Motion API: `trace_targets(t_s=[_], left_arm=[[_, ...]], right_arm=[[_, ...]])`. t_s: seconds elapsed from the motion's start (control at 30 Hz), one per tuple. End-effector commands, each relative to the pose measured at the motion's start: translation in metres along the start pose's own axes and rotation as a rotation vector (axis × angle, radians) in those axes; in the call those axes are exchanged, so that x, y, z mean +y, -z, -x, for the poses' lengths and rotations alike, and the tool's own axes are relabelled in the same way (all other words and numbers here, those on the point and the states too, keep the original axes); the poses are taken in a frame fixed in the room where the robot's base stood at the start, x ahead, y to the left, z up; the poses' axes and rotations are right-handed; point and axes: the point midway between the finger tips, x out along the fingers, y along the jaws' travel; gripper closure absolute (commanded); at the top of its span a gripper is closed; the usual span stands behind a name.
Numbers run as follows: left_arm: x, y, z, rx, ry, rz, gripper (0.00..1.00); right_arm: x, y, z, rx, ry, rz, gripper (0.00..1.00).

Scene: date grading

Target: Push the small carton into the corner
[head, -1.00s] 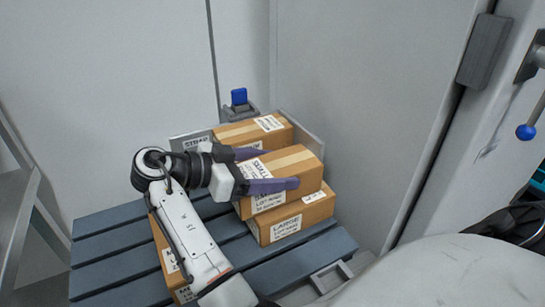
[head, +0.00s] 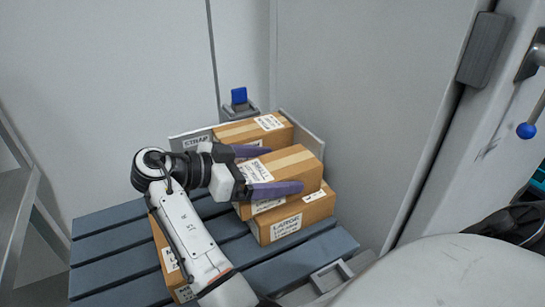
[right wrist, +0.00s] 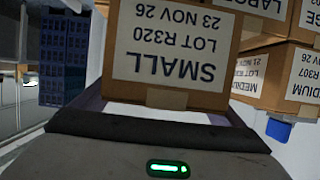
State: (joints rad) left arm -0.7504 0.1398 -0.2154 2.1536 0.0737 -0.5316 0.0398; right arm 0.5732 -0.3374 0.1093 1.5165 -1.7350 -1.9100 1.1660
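The small carton (head: 290,165) is a brown box with tape along its top. It rests on the carton labelled LARGE (head: 290,222), in front of another carton. Its white SMALL label faces my right gripper (head: 273,169). The purple fingers lie either side of the carton, one along its far side and one across its near face; the gripper looks open. In the right wrist view the small carton (right wrist: 175,88) fills the space before the palm, its label upside down. Finger contact cannot be told. My left gripper is not in view.
The back carton (head: 255,131) stands by a grey upright panel (head: 312,143). The cartons stand on a blue-grey slatted pallet (head: 105,245) near pale walls. Another carton (head: 160,245) lies partly under my right arm. Several slats at the left are bare.

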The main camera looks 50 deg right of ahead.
Motion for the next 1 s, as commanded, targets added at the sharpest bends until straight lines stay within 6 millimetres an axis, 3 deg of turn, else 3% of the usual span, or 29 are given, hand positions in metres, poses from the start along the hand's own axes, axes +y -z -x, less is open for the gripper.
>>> trace_targets(t_s=[0.33,0.53,0.8,1.0], left_arm=[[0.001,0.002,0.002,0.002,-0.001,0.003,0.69],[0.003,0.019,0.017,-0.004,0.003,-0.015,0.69],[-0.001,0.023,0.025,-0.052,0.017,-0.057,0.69],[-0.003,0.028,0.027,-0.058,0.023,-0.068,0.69]], right_arm=[[0.000,0.000,0.000,-0.003,-0.002,0.004,0.06],[0.000,0.032,0.012,-0.003,-0.001,0.002,0.06],[0.000,0.078,0.028,-0.002,-0.001,0.000,0.06],[0.000,0.093,0.034,-0.001,-0.001,0.001,0.06]])
